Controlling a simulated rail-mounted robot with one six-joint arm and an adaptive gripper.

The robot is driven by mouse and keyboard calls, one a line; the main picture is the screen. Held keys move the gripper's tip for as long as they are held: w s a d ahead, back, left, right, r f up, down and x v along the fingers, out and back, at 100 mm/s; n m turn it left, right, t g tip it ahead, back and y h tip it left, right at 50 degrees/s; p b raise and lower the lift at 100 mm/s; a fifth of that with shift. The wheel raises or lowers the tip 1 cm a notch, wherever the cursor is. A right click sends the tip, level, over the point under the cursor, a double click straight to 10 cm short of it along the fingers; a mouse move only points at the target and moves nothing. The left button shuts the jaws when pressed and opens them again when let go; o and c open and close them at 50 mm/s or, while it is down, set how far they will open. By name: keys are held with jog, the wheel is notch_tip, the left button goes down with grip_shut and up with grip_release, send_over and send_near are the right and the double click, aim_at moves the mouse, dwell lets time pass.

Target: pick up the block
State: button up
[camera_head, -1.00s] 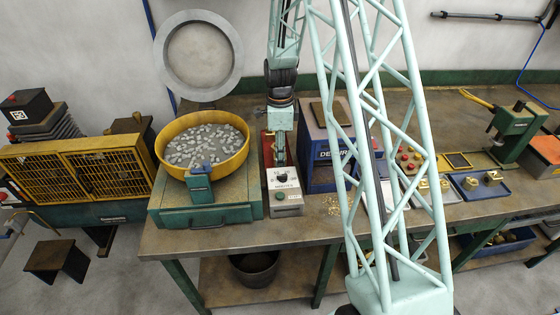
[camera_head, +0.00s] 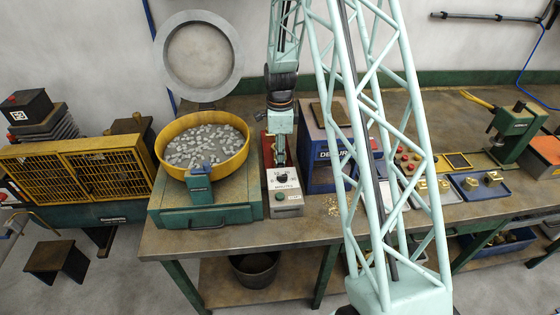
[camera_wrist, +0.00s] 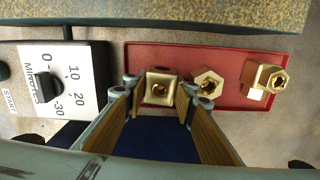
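In the wrist view, a square brass block (camera_wrist: 161,78) with a round hole in its face lies at the left part of a red tray (camera_wrist: 225,58). My gripper (camera_wrist: 160,90) is open, with one fingertip on each side of this block and a narrow gap showing at the sides. Two more brass pieces, one hexagonal (camera_wrist: 207,80) and one with a hexagonal end (camera_wrist: 264,77), lie to its right on the tray. In the head view my gripper (camera_head: 281,158) is low over the red tray (camera_head: 267,145), and the block is hidden.
A grey control box with a dial (camera_head: 286,190) stands just in front of my gripper. A yellow bowl of grey stones (camera_head: 205,145) is to the left, and a blue machine (camera_head: 318,150) is close on the right. A blue tray (camera_head: 470,193) with brass parts lies farther right.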

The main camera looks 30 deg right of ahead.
jog(key=shift+r, duration=0.15)
jog(key=shift+c, duration=0.5)
jog(key=shift+r+p, duration=0.45)
jog(key=shift+r, duration=4.45)
jog(key=shift+w+r, duration=0.1)
